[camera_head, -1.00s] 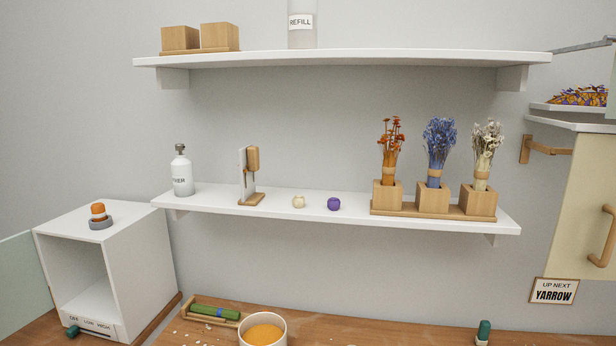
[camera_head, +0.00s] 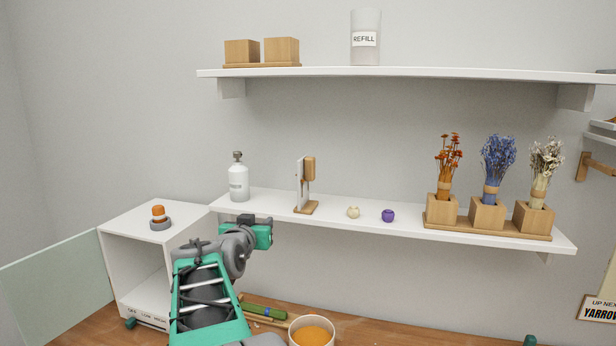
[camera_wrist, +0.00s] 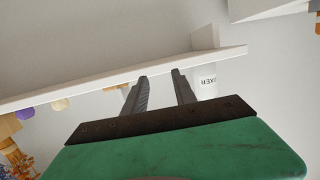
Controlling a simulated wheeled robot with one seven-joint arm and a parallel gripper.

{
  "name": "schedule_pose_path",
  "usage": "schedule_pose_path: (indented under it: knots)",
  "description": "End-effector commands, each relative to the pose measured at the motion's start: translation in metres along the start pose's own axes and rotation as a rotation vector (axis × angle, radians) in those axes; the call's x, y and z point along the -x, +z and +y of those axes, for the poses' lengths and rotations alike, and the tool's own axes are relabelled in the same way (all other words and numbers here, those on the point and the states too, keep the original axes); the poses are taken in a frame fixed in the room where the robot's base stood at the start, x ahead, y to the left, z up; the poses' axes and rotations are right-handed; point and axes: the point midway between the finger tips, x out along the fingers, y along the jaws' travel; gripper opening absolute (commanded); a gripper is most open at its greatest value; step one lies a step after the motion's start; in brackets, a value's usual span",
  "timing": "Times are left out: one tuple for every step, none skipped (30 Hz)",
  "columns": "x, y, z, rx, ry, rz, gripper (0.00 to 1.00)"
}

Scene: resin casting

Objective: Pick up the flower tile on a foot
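The flower tile on a foot (camera_head: 306,188) stands upright on the lower white shelf, left of the middle. I see it nearly edge-on as a pale slab with a wooden piece at its right and a wooden foot below; the flower face does not show. My gripper (camera_head: 262,232) is at the shelf's front edge, left of and lower than the tile, apart from it. In the wrist view my gripper (camera_wrist: 159,75) has its two fingers apart with nothing between them. I cannot make out the tile clearly there.
A white bottle (camera_head: 238,180) stands left of the tile. A cream ball (camera_head: 353,212) and a purple ball (camera_head: 388,215) lie to its right, then dried flowers in wooden blocks (camera_head: 487,213). The upper shelf (camera_head: 400,72) overhangs. An orange-filled cup (camera_head: 312,334) stands below.

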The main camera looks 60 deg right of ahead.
Motion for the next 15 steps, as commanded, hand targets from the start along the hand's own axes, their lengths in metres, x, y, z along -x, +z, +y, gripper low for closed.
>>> schedule_pose_path:
  knots:
    - [-0.015,-0.023,0.031,-0.011,0.067,0.062,0.33]
    - [-0.021,-0.034,0.045,-0.017,0.097,0.098,0.33]
    - [-0.026,-0.044,0.060,-0.021,0.130,0.135,0.33]
    - [-0.028,-0.050,0.068,-0.022,0.146,0.156,0.33]
    - [-0.029,-0.054,0.074,-0.023,0.158,0.171,0.33]
    - [-0.030,-0.057,0.078,-0.023,0.166,0.184,0.33]
    - [-0.031,-0.058,0.080,-0.023,0.170,0.187,0.33]
    - [-0.033,-0.059,0.080,-0.023,0.170,0.188,0.33]
    - [-0.035,-0.060,0.081,-0.023,0.170,0.187,0.33]
    - [-0.039,-0.061,0.081,-0.023,0.170,0.187,0.33]
    - [-0.043,-0.062,0.082,-0.023,0.170,0.186,0.33]
    - [-0.048,-0.063,0.083,-0.023,0.170,0.186,0.33]
    - [-0.052,-0.064,0.084,-0.022,0.170,0.186,0.33]
    - [-0.056,-0.064,0.085,-0.022,0.169,0.185,0.33]
    - [-0.061,-0.065,0.087,-0.023,0.169,0.185,0.33]
